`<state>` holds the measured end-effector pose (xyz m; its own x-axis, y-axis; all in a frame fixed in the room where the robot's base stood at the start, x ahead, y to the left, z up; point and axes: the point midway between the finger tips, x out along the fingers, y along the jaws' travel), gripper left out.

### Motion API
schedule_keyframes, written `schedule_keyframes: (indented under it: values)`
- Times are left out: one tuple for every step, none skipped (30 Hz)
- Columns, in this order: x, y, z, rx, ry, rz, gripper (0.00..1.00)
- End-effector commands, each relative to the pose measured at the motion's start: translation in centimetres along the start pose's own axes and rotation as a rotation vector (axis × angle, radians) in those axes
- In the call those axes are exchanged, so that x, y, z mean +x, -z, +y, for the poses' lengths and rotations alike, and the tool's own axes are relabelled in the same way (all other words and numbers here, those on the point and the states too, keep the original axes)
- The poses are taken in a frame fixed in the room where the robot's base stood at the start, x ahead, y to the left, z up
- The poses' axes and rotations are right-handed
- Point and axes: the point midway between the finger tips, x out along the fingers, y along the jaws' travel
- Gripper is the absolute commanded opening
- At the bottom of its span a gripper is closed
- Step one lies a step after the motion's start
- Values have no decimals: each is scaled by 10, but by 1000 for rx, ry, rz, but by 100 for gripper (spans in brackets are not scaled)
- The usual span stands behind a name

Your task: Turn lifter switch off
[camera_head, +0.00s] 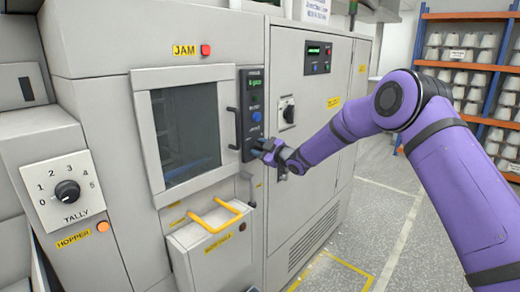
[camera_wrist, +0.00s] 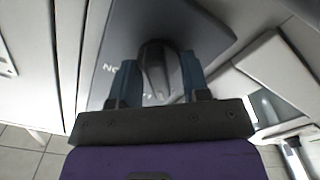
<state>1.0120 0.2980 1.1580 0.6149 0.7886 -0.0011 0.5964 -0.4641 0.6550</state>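A dark grey switch knob (camera_wrist: 160,72) sits on a dark panel (camera_wrist: 205,25) in the wrist view. Upside-down lettering that looks like ON shows on the panel left of the knob; lettering on the right is mostly covered. My gripper (camera_wrist: 159,66) has its two blue fingers on either side of the knob, and they appear to touch it. In the head view my gripper (camera_head: 265,150) is at the lower end of the black control panel (camera_head: 252,97) beside the machine's window. The switch is hidden there behind my gripper, and its name label cannot be read.
A yellow handle (camera_head: 215,220) sticks out below the window. A tally dial (camera_head: 67,191) is at the left. A rotary switch (camera_head: 288,112) and a display panel (camera_head: 318,58) are on the cabinet at right. Racks of bobbins (camera_head: 470,68) stand behind my arm. The aisle floor is clear.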

Motion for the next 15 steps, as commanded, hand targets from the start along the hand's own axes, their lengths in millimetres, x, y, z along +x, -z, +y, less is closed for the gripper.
schedule_keyframes:
  values:
    - [0, 0, 0, 0, 0, 0, 43]
    - [0, 0, 0, 0, 0, 0, 43]
    - [0, 0, 0, 0, 0, 0, 43]
    - [0, 0, 0, 0, -1, 0, 43]
    - [-1, 0, 0, 0, -1, 0, 43]
    - [-2, 0, 1, 1, -1, 0, 43]
    - [-4, 0, 1, 1, -1, 0, 43]
    - [-7, 0, 1, 1, -1, -1, 43]
    - [-11, 0, 1, 1, -1, -1, 43]
    - [-15, 0, 1, 2, -1, -1, 43]
    - [-20, 0, 2, 1, -2, -1, 43]
    - [-27, 0, 1, 2, -1, -2, 43]
    - [-32, 0, 1, 1, -1, -2, 43]
    - [-38, 0, 1, 1, -1, -2, 43]
    - [-46, 0, 2, 1, -1, -2, 43]
